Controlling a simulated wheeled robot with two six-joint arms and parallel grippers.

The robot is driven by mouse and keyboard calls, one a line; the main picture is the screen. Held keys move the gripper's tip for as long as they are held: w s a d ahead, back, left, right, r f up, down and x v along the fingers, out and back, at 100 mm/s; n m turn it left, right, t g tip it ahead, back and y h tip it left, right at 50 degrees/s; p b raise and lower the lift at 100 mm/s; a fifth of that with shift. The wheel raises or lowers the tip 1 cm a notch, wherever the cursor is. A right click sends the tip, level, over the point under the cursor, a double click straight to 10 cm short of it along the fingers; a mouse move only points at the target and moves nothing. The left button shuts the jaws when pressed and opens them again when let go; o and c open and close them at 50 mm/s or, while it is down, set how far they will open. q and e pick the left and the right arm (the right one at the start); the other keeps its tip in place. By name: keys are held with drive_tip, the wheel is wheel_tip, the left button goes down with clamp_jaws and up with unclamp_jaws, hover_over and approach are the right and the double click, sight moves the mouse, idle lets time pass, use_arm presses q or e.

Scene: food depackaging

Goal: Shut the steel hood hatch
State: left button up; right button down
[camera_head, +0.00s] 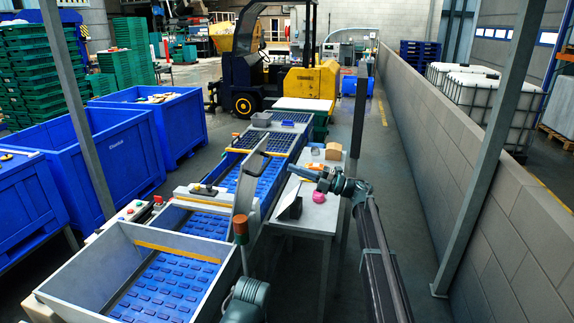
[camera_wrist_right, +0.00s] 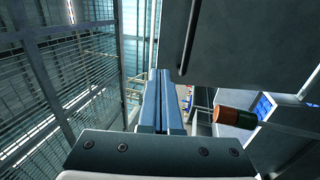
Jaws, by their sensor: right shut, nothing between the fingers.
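The steel hood hatch (camera_head: 248,182) is a grey panel standing steeply raised, open, over the blue conveyor in the head view. A dark bar handle (camera_head: 264,142) shows along its upper part. My right gripper (camera_head: 294,169) is shut and empty, to the right of the hatch and pointing at it. In the right wrist view its closed fingers (camera_wrist_right: 160,98) lie just left of the hatch panel (camera_wrist_right: 255,45), which fills the upper right with its handle (camera_wrist_right: 189,40). I cannot tell whether they touch. My left gripper is not in view.
An orange-topped beacon (camera_head: 240,228) stands before the hatch. The blue conveyor (camera_head: 165,285) runs between steel side walls. A white side table (camera_head: 318,216) with a pink item (camera_head: 319,197) and a tan box (camera_head: 333,151) lies under my right gripper. A block wall (camera_head: 480,195) stands at right.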

sight(253, 154)
use_arm(q)
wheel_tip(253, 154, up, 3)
drive_tip(key=p, duration=0.2)
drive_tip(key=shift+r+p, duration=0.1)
drive_tip(key=shift+p, duration=0.3)
use_arm(e)
drive_tip(key=x, duration=1.2)
drive_tip(key=shift+a, duration=0.1)
